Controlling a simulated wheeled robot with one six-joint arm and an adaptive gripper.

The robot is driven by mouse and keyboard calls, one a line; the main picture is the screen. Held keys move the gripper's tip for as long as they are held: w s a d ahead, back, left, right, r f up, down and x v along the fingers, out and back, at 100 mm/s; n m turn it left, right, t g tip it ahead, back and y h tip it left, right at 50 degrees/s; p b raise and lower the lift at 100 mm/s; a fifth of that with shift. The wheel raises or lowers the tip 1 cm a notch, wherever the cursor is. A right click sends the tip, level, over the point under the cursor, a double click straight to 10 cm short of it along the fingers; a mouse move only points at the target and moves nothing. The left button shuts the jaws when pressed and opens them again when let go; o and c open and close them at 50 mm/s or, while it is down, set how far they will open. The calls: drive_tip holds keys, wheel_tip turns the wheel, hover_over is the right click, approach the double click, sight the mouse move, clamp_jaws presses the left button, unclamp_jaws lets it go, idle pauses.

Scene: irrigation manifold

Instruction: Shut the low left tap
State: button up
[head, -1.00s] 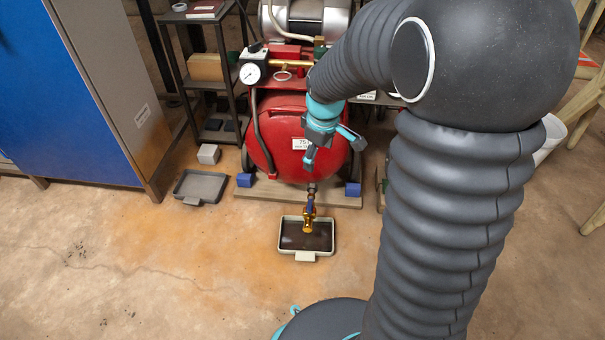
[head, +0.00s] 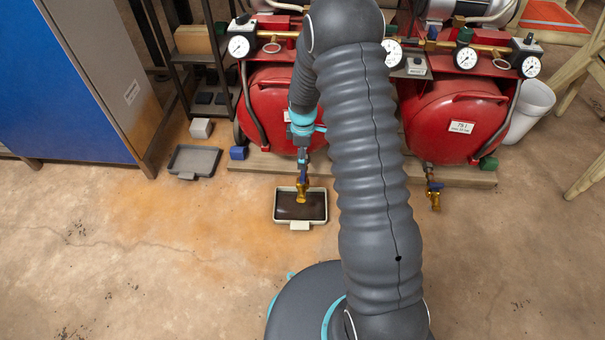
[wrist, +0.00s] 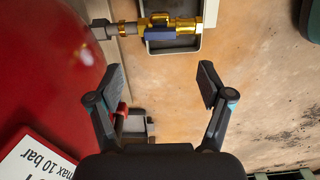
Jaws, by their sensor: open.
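The low left tap is a brass tap (head: 302,190) under the left red tank (head: 268,100), above a shallow tray. In the wrist view the brass tap (wrist: 188,24) sits at the top, on a grey pipe coming from the left. Its blue lever (wrist: 160,33) lies along the pipe's line. My gripper (wrist: 161,82) is open and empty, its two fingers apart, with the tap beyond them and not between them. In the head view my gripper (head: 302,154) hangs just above the tap, beside the tank; my arm hides part of the tank.
The tray (head: 300,225) with dark contents stands under the tap. A second brass tap (head: 435,197) hangs under the right red tank (head: 455,120). An empty grey tray (head: 193,161) and a white block (head: 201,128) lie left. The floor in front is clear.

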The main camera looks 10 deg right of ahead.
sight(303, 176)
wheel_tip(303, 176, down, 10)
drive_tip(key=shift+f+b, duration=0.25)
drive_tip(key=shift+b, duration=0.15)
drive_tip(key=c, duration=1.2)
